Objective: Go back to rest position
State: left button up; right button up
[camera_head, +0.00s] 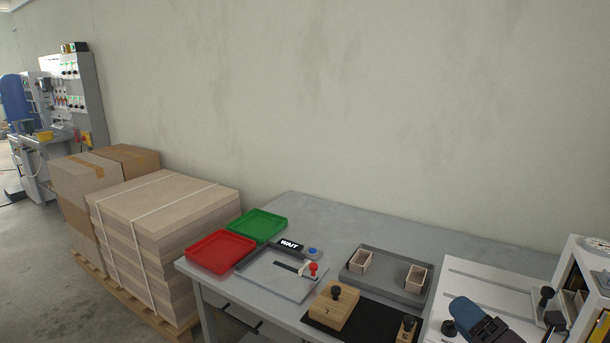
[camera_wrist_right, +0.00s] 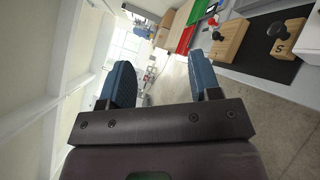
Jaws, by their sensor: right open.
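My right gripper (camera_head: 478,318) shows at the bottom right of the head view, near the front of the table by the white panel. In the right wrist view its two blue fingers (camera_wrist_right: 162,80) stand apart with nothing between them. Beyond them are floor and distant room. My left gripper is in neither view.
A white panel (camera_head: 490,285) lies at right.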

jog(key=s+d+f+m+g+h, duration=0.5)
jog(key=s+f+m+h, duration=0.5)
jog(key=m, duration=0.9)
jog(key=s+a+f+m+g+y, duration=0.1)
jog(key=s+a+f+m+g, duration=0.1)
jog(key=s+f+m+g, duration=0.45)
jog(key=s+a+f+m+g+y, duration=0.1)
jog(key=s+a+f+m+g, duration=0.15)
jog(key=s, duration=0.65)
pick_arm(q)
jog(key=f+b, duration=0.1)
jog(key=b, duration=0.1)
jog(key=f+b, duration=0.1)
jog(key=b, duration=0.1)
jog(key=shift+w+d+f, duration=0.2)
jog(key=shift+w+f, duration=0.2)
pick_arm(e)
jog(key=w+f+t, duration=0.3)
jog(key=f, duration=0.4)
jog(key=w+f+t, duration=0.4)
jog(key=f, duration=0.3)
jog(key=shift+w+t+y, duration=0.25)
jog(key=shift+t+y, duration=0.05)
jog(key=shift+c, duration=1.4)
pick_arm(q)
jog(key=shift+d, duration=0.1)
